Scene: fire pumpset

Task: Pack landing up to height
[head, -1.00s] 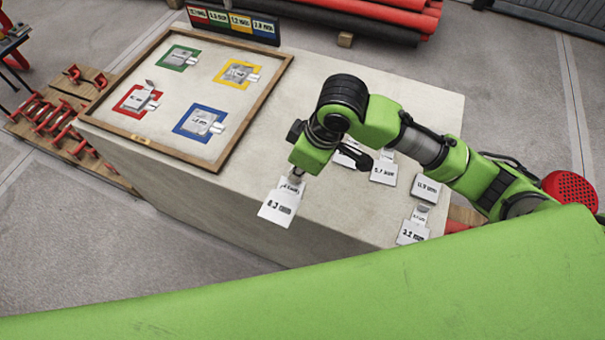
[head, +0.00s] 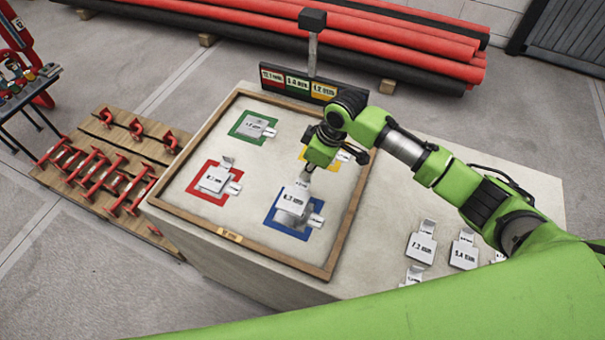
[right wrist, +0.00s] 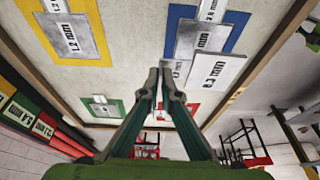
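My right gripper (head: 306,172) is over the blue square (head: 269,220) of the framed tray (head: 347,232). It is shut on the tab of a grey plate marked 8.3 mm (head: 291,200), also in the right wrist view (right wrist: 215,72). That plate overlaps other plates (right wrist: 207,38) inside the blue square; whether it touches them I cannot tell. Grey plates lie in the red square (head: 214,180), the green square (head: 256,128) and the yellow square (right wrist: 68,36). My left gripper is not in view.
Loose plates, among them 7.3 mm (head: 421,247) and 5.4 mm (head: 464,254), lie on the block's right side. A grey post with a black top (head: 312,20) stands behind the sign.

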